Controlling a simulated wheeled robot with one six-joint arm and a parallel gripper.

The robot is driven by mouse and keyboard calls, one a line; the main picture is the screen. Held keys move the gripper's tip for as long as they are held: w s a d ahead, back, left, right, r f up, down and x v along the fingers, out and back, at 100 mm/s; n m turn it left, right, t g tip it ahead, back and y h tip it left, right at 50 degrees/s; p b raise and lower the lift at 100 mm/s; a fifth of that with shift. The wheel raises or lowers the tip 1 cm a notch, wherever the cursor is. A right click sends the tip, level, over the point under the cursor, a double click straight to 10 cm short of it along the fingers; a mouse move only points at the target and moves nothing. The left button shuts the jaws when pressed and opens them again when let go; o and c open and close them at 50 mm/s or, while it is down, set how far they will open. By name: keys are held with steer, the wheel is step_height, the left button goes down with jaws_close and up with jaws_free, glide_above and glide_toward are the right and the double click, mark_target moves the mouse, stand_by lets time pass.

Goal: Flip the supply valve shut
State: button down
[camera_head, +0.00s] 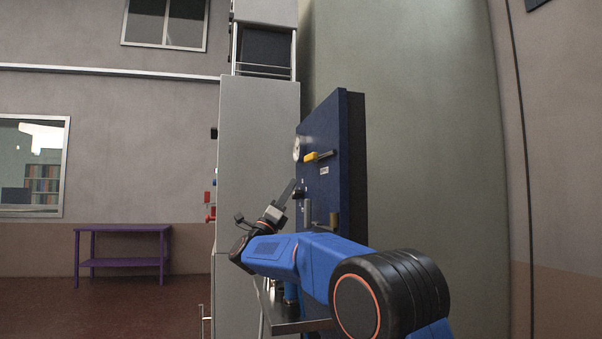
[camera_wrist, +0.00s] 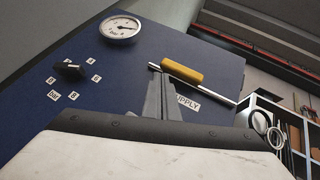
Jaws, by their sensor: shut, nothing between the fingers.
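The supply valve's yellow handle (camera_wrist: 183,72) lies roughly along a thin silver pipe (camera_wrist: 225,97) on the blue panel (camera_wrist: 120,85) in the wrist view. A white label reading SUPPLY (camera_wrist: 187,103) is just below it. In the head view the yellow handle (camera_head: 311,157) sits high on the panel (camera_head: 335,130), seen nearly edge-on. My gripper (camera_head: 294,184) is below and slightly left of the handle there, pointing up. In the wrist view my gripper (camera_wrist: 158,82) is shut and empty, its tips just left of and below the handle. I cannot tell whether they touch it.
A round gauge (camera_wrist: 120,27) and a black knob (camera_wrist: 68,69) ringed by small labels are on the panel. Shelves (camera_wrist: 290,130) stand at right in the wrist view. A grey cabinet (camera_head: 255,150) stands behind the panel. A purple table (camera_head: 122,230) is far left, with open floor around it.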

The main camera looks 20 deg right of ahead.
steer(key=s+a+f+m+g+h, duration=0.2)
steer(key=f+m+g, duration=0.3)
steer(key=m+g, duration=0.9)
steer(key=shift+a+f+g+h, duration=0.4)
steer(key=shift+a+g+h, duration=0.2)
steer(key=shift+h, duration=0.1)
